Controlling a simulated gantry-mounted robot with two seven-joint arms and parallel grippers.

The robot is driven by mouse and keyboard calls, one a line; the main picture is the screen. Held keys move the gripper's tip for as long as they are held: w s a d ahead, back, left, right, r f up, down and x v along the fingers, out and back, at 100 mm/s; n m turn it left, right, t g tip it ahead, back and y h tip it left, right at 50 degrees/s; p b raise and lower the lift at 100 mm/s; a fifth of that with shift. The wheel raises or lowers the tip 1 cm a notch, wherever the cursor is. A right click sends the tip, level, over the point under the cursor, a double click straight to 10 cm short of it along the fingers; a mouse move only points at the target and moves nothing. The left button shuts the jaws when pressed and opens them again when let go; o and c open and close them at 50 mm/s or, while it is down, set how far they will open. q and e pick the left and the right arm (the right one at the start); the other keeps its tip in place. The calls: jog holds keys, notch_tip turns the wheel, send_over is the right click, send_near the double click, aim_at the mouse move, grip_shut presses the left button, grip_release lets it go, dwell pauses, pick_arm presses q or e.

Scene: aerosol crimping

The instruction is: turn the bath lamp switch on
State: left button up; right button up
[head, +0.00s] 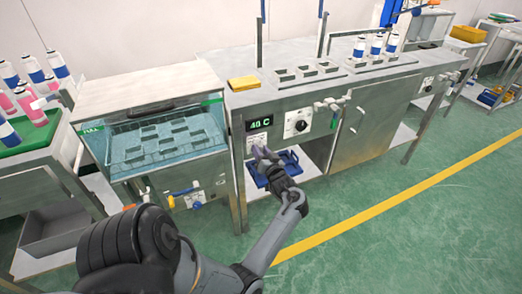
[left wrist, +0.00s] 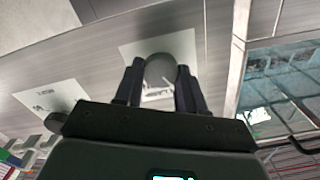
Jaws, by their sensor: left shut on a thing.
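The bath lamp switch sits on a white label plate (head: 258,139) on the metal front panel, just under the green "40 C" display (head: 260,124). My left gripper (head: 263,153) is at this plate, its fingers pointing into the panel. In the left wrist view the two dark fingers (left wrist: 159,75) stand apart in front of the white plate (left wrist: 185,48). A grey rounded piece, apparently the switch, lies between them and the fingers are shut on it. Its on or off position cannot be read. My right gripper is not in view.
A round dial (head: 297,124) and a valve (head: 330,104) are right of the switch. The glass-fronted water bath (head: 165,143) stands to the left. A blue tray (head: 290,160) lies on the shelf below the panel. The green floor in front is clear.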

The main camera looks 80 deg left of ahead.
pick_arm(q)
jog(key=m+p, duration=0.3)
jog(key=p, duration=0.2)
jog(key=m+p, duration=0.4)
jog(key=p, duration=0.2)
jog(key=shift+w+r, duration=0.1)
jog(key=shift+r, duration=0.1)
jog(key=m+p, duration=0.2)
jog(key=m, duration=0.1)
jog(key=shift+f, duration=0.2)
jog(key=shift+f+m+p, duration=0.1)
jog(key=shift+m+p, duration=0.25)
jog(key=shift+m, duration=0.35)
jog(key=o, duration=1.1)
jog(key=shift+c, duration=0.2)
